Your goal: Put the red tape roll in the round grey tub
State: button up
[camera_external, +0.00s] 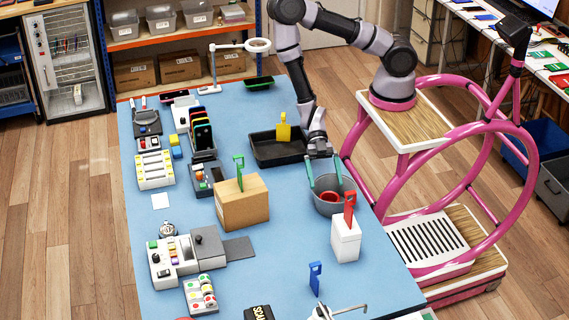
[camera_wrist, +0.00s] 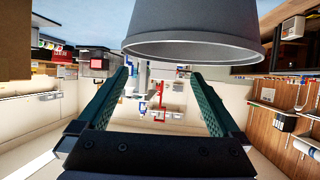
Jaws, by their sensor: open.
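The round grey tub (camera_external: 328,209) stands on the blue table, near its right edge. The red tape roll (camera_external: 329,197) shows inside the tub, low down, apart from the fingers. My gripper (camera_external: 326,184) is open and empty, with its two teal fingers spread at the tub's rim in the external view. In the wrist view, the open fingers (camera_wrist: 160,84) have nothing between them. The tub's outer wall (camera_wrist: 190,28) fills the top of that view, and it looks inverted there. The tape roll is hidden in the wrist view.
A white box (camera_external: 346,243) with a red tag stands just in front of the tub. A black tray (camera_external: 262,152) with a yellow tag lies behind it. A cardboard box (camera_external: 243,208) with a green tag stands to the left. The table between cardboard box and tub is clear.

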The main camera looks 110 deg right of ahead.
jog(key=r+v, duration=0.1)
jog(key=v, duration=1.1)
jog(key=w+d+r+m+t+h, duration=0.3)
jog(key=w+d+r+m+h, duration=0.15)
jog(key=w+d, duration=0.2)
jog(key=w+d+r+m+t+h, duration=0.2)
jog(key=w+d+r+m+h, duration=0.1)
jog(key=w+d+r+h, duration=0.4)
jog(key=s+d+r+m+h, duration=0.1)
jog(key=s+d+r+m, duration=0.1)
jog(key=s+r+m, duration=0.35)
jog(key=s+d+r+m+h, duration=0.25)
jog(key=s+r, duration=0.35)
jog(key=r, duration=0.5)
jog(key=s+a+r+m+y, duration=0.2)
jog(key=s+a+r, duration=0.1)
jog(key=s, duration=0.2)
jog(key=s+a+r+m+y, duration=0.2)
jog(key=s+a+r+m, duration=0.1)
jog(key=s, duration=0.3)
jog(key=shift+s+a+r+y, duration=0.15)
jog(key=shift+s+r+y, duration=0.1)
jog(key=shift+y, duration=0.05)
